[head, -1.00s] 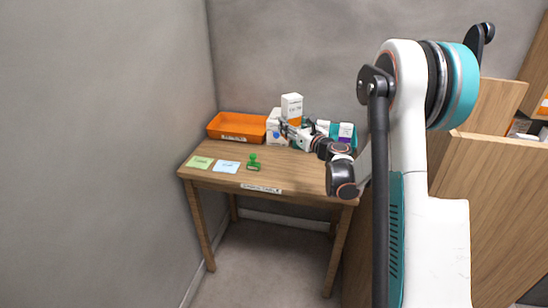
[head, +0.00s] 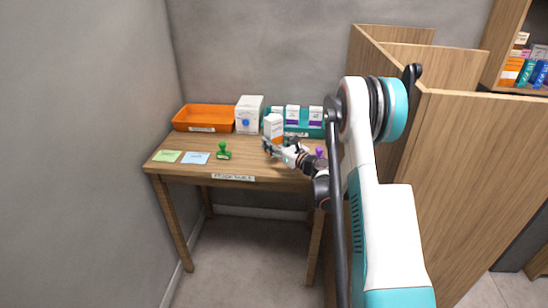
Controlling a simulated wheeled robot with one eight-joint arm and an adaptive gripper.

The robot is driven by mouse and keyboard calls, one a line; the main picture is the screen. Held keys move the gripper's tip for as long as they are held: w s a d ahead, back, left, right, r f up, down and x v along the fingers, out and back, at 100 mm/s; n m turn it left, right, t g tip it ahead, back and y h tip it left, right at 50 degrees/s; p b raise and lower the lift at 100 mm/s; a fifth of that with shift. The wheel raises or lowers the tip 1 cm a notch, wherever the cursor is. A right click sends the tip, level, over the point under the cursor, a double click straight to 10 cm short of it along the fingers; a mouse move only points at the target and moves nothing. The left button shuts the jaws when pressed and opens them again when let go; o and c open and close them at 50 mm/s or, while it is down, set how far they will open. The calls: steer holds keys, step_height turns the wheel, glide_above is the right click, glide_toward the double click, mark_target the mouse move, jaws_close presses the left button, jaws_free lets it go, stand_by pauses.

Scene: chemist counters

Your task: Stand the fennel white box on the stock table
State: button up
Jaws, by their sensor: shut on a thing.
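My gripper (head: 268,147) is shut on a white box (head: 274,125) with an orange lower part. Its print is too small to read, so I cannot confirm it is the fennel one. The box is upright over the middle of the wooden table (head: 235,168), which has a small label on its front edge. The gripper reaches it from the right and hides part of its lower end. I cannot tell whether the box's bottom touches the tabletop.
At the back stand an orange tray (head: 203,118), a larger white box with a blue spot (head: 249,115) and a teal bin (head: 271,115) of small boxes. A green stamp (head: 223,150), a green card (head: 167,156) and a blue card (head: 195,158) lie front left. Wooden panels (head: 460,170) rise at right.

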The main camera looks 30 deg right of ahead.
steer(key=shift+f+b, duration=0.8)
steer(key=shift+f, duration=1.6)
steer(key=shift+f, duration=0.1)
steer(key=o, duration=1.1)
steer(key=shift+s, duration=0.4)
steer(key=p+v, duration=0.2)
steer(key=v, duration=0.4)
steer(key=shift+s+d, duration=0.1)
steer(key=shift+s, duration=0.25)
